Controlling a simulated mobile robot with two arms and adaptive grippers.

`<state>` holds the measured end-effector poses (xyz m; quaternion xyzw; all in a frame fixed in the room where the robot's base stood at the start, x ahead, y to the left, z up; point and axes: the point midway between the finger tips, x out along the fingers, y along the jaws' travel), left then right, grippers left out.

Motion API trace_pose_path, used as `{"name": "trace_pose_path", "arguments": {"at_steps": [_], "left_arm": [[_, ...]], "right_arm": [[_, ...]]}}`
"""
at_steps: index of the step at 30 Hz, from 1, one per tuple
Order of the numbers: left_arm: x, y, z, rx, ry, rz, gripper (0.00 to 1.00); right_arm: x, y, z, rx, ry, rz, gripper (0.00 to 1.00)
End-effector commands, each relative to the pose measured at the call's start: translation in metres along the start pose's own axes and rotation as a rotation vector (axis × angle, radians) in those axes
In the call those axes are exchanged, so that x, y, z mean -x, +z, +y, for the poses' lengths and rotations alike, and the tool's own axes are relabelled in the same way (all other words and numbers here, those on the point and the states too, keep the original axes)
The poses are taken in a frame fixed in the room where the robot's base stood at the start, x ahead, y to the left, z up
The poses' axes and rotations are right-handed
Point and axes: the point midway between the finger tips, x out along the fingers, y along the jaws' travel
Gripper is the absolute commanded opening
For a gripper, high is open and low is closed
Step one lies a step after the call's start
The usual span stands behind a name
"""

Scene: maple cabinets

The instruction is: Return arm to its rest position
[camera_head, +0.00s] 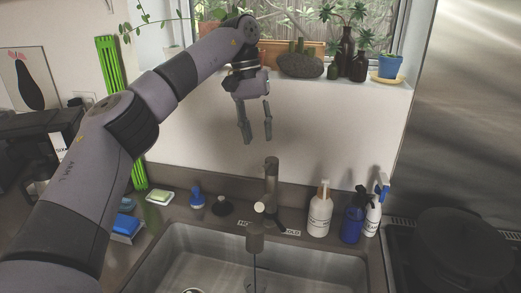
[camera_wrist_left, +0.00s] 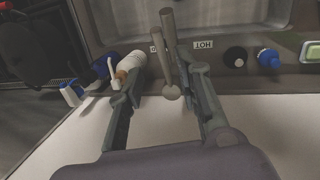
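My left arm (camera_head: 165,88) comes in from the left in the head view and reaches up and across to the window wall. Its gripper (camera_head: 257,138) hangs fingers down above the faucet (camera_head: 271,180), in front of the white wall. The two fingers are apart with nothing between them. In the left wrist view the gripper (camera_wrist_left: 160,92) also shows spread fingers, with the faucet (camera_wrist_left: 171,50) seen beyond them. I cannot tell from these frames that the faucet is touched; in the head view it stands below the fingertips. My right gripper is not in view.
The sink (camera_head: 200,262) lies below. A white pump bottle (camera_head: 320,214), a blue bottle (camera_head: 352,220) and a spray bottle (camera_head: 374,214) stand right of the faucet. A pot (camera_head: 462,245) sits at right. Plants and dark bottles (camera_head: 346,58) line the window sill above the gripper.

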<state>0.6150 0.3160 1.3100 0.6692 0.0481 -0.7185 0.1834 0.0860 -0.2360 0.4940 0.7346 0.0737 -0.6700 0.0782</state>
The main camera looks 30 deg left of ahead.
Motion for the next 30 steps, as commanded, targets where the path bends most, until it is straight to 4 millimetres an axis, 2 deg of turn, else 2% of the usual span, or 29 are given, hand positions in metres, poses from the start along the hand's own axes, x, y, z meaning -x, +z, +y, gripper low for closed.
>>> {"name": "trace_pose_path", "arguments": {"at_steps": [6, 22, 30], "left_arm": [[0.016, 0.000, 0.000, 0.000, 0.000, 0.000, 0.32], [0.018, 0.000, 0.000, 0.000, 0.000, 0.000, 0.32], [0.060, 0.005, 0.008, 0.000, 0.000, 0.000, 0.32]], "right_arm": [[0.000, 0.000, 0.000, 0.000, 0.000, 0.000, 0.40], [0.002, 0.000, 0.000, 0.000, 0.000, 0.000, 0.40], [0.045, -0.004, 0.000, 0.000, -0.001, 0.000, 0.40]]}}
